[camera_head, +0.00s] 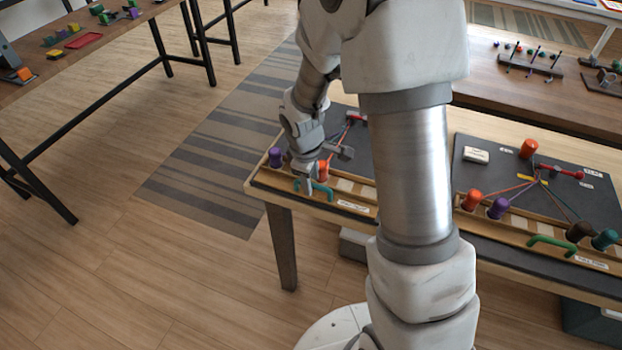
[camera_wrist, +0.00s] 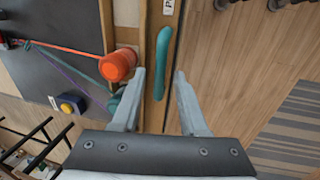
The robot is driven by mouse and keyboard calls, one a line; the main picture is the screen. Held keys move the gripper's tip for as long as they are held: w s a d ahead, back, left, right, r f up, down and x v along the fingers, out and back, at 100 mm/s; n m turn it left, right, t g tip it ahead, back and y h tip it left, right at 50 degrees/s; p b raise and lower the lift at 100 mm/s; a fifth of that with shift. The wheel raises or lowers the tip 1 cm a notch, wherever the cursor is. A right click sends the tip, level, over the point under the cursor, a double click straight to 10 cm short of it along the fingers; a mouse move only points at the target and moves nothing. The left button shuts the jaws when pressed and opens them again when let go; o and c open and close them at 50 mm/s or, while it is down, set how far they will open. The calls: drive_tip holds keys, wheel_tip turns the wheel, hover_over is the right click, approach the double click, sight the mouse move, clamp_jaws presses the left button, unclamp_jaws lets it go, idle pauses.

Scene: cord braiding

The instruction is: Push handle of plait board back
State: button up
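The left plait board (camera_head: 350,189) lies at the table's left end, partly hidden behind my arm. Its teal handle (camera_head: 321,189) stands on the wooden strip along the front edge. In the wrist view the teal handle (camera_wrist: 163,62) lies lengthwise between my two fingertips. My gripper (camera_head: 308,184) is open around it, with visible gaps on both sides (camera_wrist: 160,73). An orange bobbin (camera_head: 322,169) sits just behind the handle, and in the wrist view this orange bobbin (camera_wrist: 117,65) is close beside the left fingertip. A purple bobbin (camera_head: 275,157) is at the board's left end.
A second board (camera_head: 480,164) with a green handle (camera_head: 553,243) and several bobbins lies to the right. A teal bobbin (camera_wrist: 114,103) is partly hidden by my left finger. Open floor (camera_head: 150,270) lies in front of the table.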

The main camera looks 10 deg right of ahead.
clamp_jaws()
idle(1.2)
